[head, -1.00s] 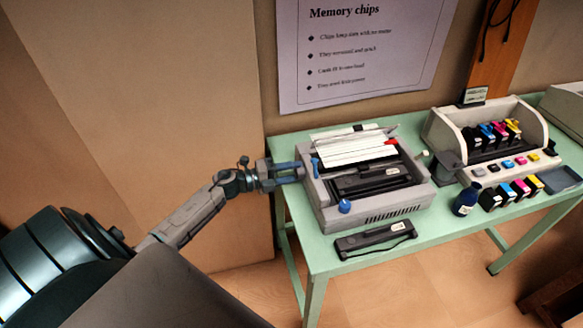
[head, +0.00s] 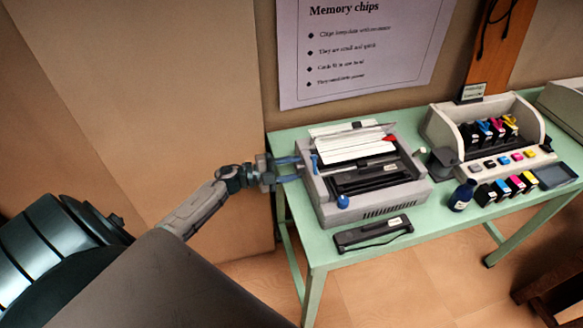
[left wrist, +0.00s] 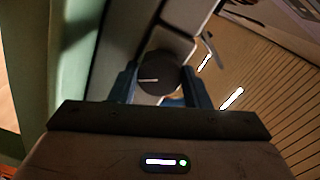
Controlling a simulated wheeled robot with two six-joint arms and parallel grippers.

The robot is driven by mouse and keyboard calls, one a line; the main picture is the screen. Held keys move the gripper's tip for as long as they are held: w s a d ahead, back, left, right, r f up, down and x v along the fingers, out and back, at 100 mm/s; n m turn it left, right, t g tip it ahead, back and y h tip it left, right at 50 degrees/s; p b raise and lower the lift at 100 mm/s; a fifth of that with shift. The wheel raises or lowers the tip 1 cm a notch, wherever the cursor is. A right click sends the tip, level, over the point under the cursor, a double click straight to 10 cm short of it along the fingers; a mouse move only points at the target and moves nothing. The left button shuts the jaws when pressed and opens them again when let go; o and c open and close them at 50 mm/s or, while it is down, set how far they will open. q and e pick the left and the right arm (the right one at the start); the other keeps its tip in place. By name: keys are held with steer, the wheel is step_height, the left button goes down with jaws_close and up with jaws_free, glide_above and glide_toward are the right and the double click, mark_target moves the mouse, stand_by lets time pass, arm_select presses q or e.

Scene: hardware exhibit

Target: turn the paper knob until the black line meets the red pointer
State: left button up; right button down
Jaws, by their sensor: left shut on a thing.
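The grey printer (head: 370,212) stands on the green table with a white lined sheet (head: 345,150) in it. A red pointer (head: 389,138) is at the sheet's right edge. I cannot make out the black line for certain among the sheet's dark lines. My left gripper (head: 300,169) is at the printer's left side, its fingers one above the other. In the left wrist view, my left gripper (left wrist: 160,82) is shut on the paper knob (left wrist: 158,80), a dark round disc with a pale mark. My right gripper is out of view.
A black cartridge (head: 373,233) lies in front. A blue bottle (head: 462,196) and an ink display (head: 485,137) stand right. The table (head: 290,205) is bare at front left.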

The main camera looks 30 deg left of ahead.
arm_select(q)
steer(key=o, duration=1)
steer(key=b+v, duration=0.3)
steer(key=v, duration=0.7)
steer(key=shift+s+a, duration=0.3)
